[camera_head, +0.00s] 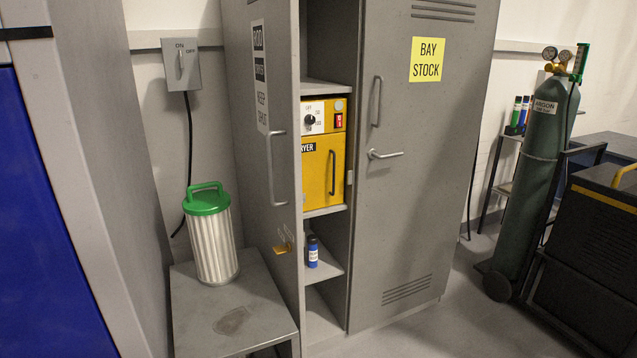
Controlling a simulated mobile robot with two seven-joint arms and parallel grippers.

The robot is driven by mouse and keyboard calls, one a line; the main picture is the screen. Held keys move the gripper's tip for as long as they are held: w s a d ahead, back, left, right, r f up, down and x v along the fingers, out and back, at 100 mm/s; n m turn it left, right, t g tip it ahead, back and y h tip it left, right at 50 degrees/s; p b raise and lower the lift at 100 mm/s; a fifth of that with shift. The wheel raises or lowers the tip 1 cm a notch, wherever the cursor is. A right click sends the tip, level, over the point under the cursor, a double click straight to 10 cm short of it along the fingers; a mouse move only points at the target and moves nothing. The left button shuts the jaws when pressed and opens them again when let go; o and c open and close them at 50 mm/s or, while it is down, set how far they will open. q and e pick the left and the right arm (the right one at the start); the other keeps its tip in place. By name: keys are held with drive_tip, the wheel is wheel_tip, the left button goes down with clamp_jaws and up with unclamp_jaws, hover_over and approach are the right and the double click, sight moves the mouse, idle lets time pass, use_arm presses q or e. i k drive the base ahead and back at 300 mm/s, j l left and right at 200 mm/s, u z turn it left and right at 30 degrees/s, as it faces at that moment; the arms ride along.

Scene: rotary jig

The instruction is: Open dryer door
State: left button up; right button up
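The yellow dryer (316,172) sits on a shelf inside the grey cabinet. Its front shows a white control panel with a black dial (311,121) and a red switch (339,120). The dryer door (318,182) below the panel looks shut. It has a dark vertical handle (332,173) and a label partly hidden at its left. The cabinet's left door (267,50) stands open and hides the dryer's left edge. The right door (420,200) appears shut and carries a yellow BAY STOCK sign (428,59). Neither gripper is in view.
A low grey table (265,290) at left bears a metal canister with a green lid (207,200). A blue bottle (312,252) stands on a lower shelf. A green argon cylinder (540,150) and dark equipment (590,260) stand at right. Floor before the right door is clear.

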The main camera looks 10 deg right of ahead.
sight(322, 157)
drive_tip(key=l, duration=0.4)
drive_tip(key=k+l, duration=0.1)
drive_tip(key=l, duration=0.3)
drive_tip(key=i+l+u, duration=0.1)
drive_tip(key=i+u, duration=0.25)
drive_tip(key=i, duration=0.15)
drive_tip(key=i+l+u, duration=0.2)
drive_tip(key=i+u, duration=0.15)
drive_tip(key=i, duration=0.1)
